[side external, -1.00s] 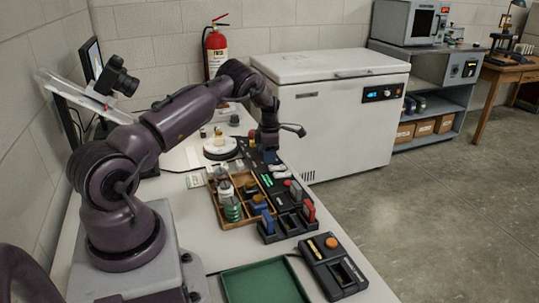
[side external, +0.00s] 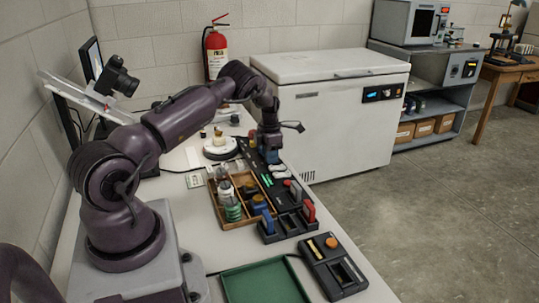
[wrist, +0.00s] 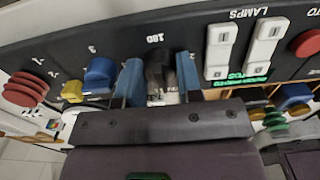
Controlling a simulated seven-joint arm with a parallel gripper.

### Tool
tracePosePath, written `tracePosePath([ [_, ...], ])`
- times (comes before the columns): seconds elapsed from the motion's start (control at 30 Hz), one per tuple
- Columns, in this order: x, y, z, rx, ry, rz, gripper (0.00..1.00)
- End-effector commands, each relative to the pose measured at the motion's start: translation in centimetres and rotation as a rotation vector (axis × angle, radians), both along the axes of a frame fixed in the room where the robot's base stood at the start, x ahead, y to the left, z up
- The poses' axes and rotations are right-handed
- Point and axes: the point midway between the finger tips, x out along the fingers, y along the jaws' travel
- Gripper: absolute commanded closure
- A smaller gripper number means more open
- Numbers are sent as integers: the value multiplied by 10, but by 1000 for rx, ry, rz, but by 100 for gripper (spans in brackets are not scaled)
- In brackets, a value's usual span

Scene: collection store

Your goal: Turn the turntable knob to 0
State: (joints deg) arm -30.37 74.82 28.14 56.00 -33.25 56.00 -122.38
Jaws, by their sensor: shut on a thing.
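The turntable knob (wrist: 158,68) is black and stands on the dark control panel (wrist: 120,35), under a "180" mark that reads upside down in the wrist view. My gripper (wrist: 159,88) has its blue fingertips on either side of the knob, shut on it. The fingers hide part of the knob and its dial, so I cannot read its pointer. In the side view my gripper (side external: 270,156) is down at the far end of the panel, and the knob is hidden there. The white round turntable (side external: 219,151) stands left of the gripper with a small object on it.
Blue (wrist: 100,74) and yellow (wrist: 72,91) knobs sit close left of my fingers. White lamp switches (wrist: 220,50) and a red button (wrist: 306,43) are to the right. A wooden tray (side external: 238,222) of bottles and a white freezer (side external: 340,120) flank the panel.

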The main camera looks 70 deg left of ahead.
Motion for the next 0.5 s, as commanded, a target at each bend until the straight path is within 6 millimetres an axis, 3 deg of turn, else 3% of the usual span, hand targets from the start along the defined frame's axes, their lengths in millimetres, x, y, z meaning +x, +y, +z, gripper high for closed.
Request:
tracePosePath([
  [0.07, 0, 0, 1, 0, -1, 2, 90],
  [0.1, 0, 0, 1, -1, -1, 2, 64],
  [0.2, 0, 0, 1, -1, -1, 1, 42],
  [0.5, 0, 0, 1, 0, -1, 0, 41],
])
